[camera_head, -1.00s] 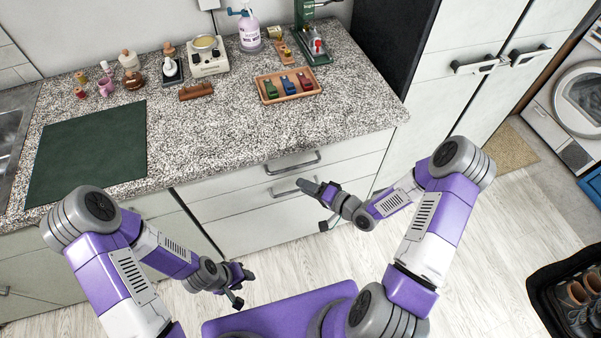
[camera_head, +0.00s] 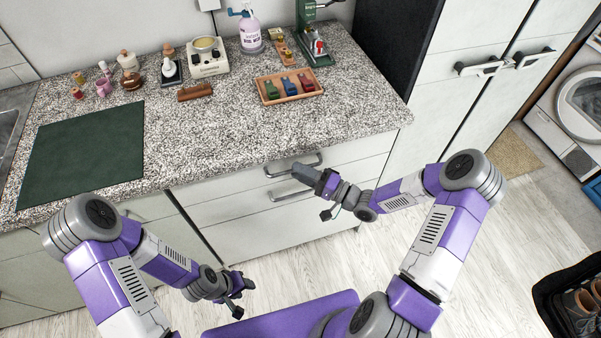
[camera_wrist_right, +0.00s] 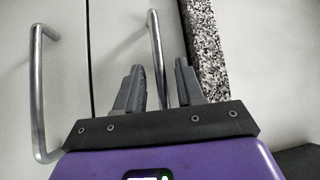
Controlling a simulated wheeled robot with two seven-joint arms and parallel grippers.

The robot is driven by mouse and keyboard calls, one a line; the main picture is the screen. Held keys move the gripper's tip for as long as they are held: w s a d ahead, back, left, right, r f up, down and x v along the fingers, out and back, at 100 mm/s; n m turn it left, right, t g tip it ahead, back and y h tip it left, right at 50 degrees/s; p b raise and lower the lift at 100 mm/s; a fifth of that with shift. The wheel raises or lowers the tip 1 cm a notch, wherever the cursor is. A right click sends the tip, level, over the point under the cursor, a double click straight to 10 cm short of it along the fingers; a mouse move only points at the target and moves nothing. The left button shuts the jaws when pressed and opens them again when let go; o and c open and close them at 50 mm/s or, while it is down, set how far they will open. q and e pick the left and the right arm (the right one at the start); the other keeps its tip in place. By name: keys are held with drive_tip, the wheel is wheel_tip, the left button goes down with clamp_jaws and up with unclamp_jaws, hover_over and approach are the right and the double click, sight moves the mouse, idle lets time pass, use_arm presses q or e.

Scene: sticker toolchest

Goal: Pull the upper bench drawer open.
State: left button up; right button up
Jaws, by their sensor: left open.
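The upper bench drawer (camera_head: 226,196) is shut under the countertop, with a metal bar handle (camera_head: 281,171) on its front. My right gripper (camera_head: 304,173) is at this handle in the head view and covers part of the front. In the right wrist view, its two fingers (camera_wrist_right: 158,84) are apart and the upper handle (camera_wrist_right: 155,40) runs between them in the picture. The fingers are not closed on the bar; whether one touches it I cannot tell. My left gripper (camera_head: 246,284) is open and empty, low in front of the cabinets.
A lower drawer (camera_head: 245,236) has its own handle (camera_head: 286,197), which also shows at left in the wrist view (camera_wrist_right: 38,95). The granite countertop (camera_head: 225,130) overhangs the drawers. A tall cabinet (camera_head: 455,95) stands to the right. The floor before the drawers is clear.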

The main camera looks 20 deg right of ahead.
drive_tip(key=shift+w+a, duration=0.15)
drive_tip(key=shift+c, duration=0.5)
clamp_jaws()
use_arm(q)
drive_tip(key=shift+s, duration=0.1)
